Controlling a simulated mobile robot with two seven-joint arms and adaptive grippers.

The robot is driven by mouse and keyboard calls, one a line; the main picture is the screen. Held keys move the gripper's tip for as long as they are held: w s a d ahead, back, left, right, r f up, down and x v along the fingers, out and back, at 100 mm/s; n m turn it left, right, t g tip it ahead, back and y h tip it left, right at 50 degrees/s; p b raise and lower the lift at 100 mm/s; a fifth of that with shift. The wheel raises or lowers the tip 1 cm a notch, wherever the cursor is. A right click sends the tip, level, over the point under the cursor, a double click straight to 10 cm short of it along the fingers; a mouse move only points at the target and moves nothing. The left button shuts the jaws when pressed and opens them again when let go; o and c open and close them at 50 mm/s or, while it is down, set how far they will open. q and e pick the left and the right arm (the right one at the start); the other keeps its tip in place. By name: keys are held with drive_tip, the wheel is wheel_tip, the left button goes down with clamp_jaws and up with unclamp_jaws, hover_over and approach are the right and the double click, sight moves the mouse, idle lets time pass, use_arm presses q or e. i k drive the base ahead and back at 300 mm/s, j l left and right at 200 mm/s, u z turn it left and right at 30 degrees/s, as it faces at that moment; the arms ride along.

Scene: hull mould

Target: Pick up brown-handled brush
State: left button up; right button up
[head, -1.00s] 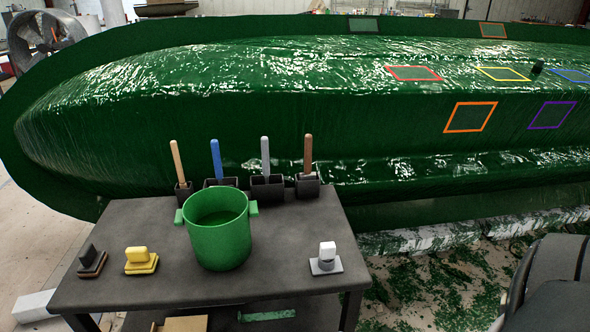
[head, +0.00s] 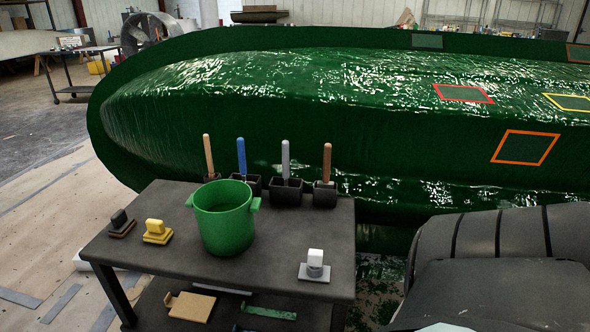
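The brown-handled brush (head: 327,161) stands upright in a dark holder (head: 325,194) at the back right of the dark table (head: 270,262). Its handle sticks up and its lower end is hidden in the holder. To its left, brushes with a grey handle (head: 285,160), a blue handle (head: 241,156) and a tan handle (head: 208,154) stand in similar dark holders. Neither of my grippers is in view. A large dark arm part of mine fills the lower right corner, right of the table.
A green bucket (head: 224,217) stands mid-table. A black block tool (head: 120,223), a yellow one (head: 157,231) and a grey-white one (head: 315,265) lie on the tabletop. The green hull mould (head: 330,120) rises behind. Tools lie on the lower shelf. The floor at left is mostly clear.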

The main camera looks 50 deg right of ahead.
sight(326, 183)
drive_tip(key=k+l+u, duration=0.2)
drive_tip(key=u, duration=0.2)
drive_tip(key=k+l+u, duration=0.1)
drive_tip(key=k+u, duration=0.15)
drive_tip(key=u, duration=0.2)
drive_tip(key=k+u, duration=0.25)
drive_tip(key=u, duration=0.15)
drive_tip(key=k+l+u, duration=0.15)
drive_tip(key=u, duration=0.2)
drive_tip(key=k+u, duration=0.75)
drive_tip(key=k+l+z, duration=0.35)
drive_tip(key=k+l, duration=0.35)
drive_tip(key=l, duration=0.1)
